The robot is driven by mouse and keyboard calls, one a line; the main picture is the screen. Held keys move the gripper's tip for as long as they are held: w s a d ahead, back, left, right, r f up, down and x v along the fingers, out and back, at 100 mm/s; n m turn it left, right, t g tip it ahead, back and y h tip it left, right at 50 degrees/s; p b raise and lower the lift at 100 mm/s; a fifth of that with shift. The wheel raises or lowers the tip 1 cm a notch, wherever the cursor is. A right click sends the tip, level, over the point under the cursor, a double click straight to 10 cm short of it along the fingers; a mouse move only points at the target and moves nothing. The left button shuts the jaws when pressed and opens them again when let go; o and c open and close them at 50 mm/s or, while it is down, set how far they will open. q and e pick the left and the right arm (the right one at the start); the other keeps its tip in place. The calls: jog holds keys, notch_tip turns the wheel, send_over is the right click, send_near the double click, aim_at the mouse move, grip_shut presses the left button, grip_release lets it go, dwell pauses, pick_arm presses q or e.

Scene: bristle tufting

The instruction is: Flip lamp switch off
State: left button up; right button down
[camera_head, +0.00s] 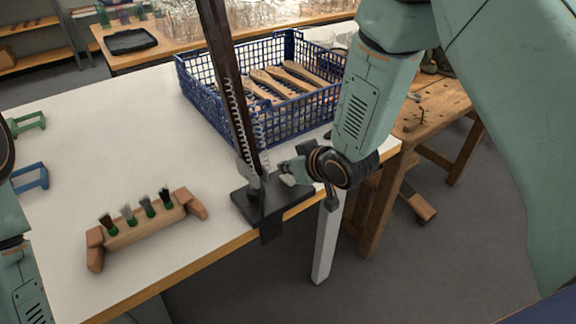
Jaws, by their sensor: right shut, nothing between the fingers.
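The lamp (229,82) has a dark upright arm with springs along it; its head is out of the picture at the top. Its black base (247,207) is at the front edge of the white table, with a clamp part hanging over the edge. I cannot make out the switch; it is too small or hidden. My right gripper (286,172) is shut and empty, just right of the foot of the lamp's arm, above the base's right side. I cannot tell whether it touches the lamp. Part of my left arm shows at the left edge, but its gripper does not.
A blue crate (222,122) of wooden brushes stands behind the lamp. A wooden block with several bristle tufts (146,231) lies on the table (110,150) to the left. Green (28,123) and blue (32,178) brackets are at the far left. A wooden workbench (445,105) stands right.

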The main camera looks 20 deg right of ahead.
aim_at(287, 176)
jog(key=shift+w+r+p, duration=0.15)
jog(key=shift+r+p, duration=0.35)
jog(key=shift+r, duration=0.05)
notch_tip(287, 176, up, 4)
jog(key=p, duration=0.3)
jog(key=w+r+p+v, duration=0.1)
jog(key=v, duration=0.7)
jog(key=shift+s+r, duration=0.35)
jog(key=shift+r, duration=0.1)
jog(key=s+d+f+m+g+h, duration=0.1)
jog(key=s+f+g, duration=0.2)
jog(key=s+f, duration=0.6)
jog(key=s+d+f+m+g+h+b, duration=0.1)
jog(key=s+d+f+m+g, duration=0.1)
jog(key=s+f, duration=0.7)
jog(key=s+d+f+m+g+h+b, duration=0.1)
jog(key=s+f+g, duration=0.3)
jog(key=s+f, duration=0.5)
jog(key=s, duration=0.6)
jog(key=shift+s+d+g+h, duration=0.2)
jog(key=shift+d+g+h, duration=0.1)
jog(key=shift+g, duration=0.1)
